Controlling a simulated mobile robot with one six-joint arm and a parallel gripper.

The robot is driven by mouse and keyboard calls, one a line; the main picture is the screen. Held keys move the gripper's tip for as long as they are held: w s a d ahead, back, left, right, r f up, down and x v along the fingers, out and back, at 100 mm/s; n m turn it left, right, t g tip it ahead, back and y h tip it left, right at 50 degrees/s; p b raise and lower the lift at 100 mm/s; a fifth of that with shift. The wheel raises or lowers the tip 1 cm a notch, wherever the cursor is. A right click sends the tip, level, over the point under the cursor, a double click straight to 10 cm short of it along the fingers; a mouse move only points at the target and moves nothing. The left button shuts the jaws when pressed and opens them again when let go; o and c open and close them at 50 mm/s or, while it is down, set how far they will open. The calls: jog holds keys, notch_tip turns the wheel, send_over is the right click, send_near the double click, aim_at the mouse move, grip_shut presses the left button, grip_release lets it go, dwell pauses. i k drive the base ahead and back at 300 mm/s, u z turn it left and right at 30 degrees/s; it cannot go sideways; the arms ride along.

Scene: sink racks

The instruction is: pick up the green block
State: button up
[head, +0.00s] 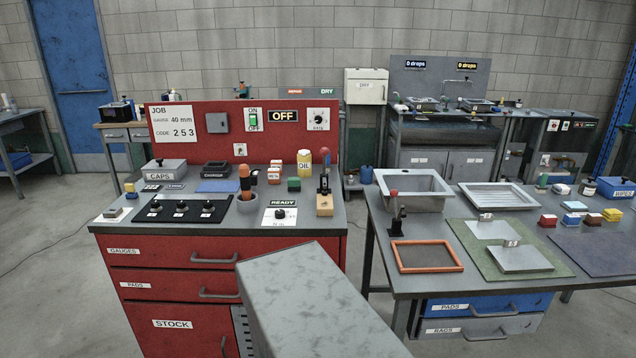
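The block looks upright and uncovered. My gripper is not in view.
A red back panel (215,132) rises behind. To the right, a grey table (412,284) carries a basin (413,187), an orange frame (426,257) and several coloured blocks.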

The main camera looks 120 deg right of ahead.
aim_at(293, 182)
jog(key=u, duration=0.1)
jog(key=k, duration=2.05)
jog(key=z, duration=1.15)
jog(key=i, duration=1.5)
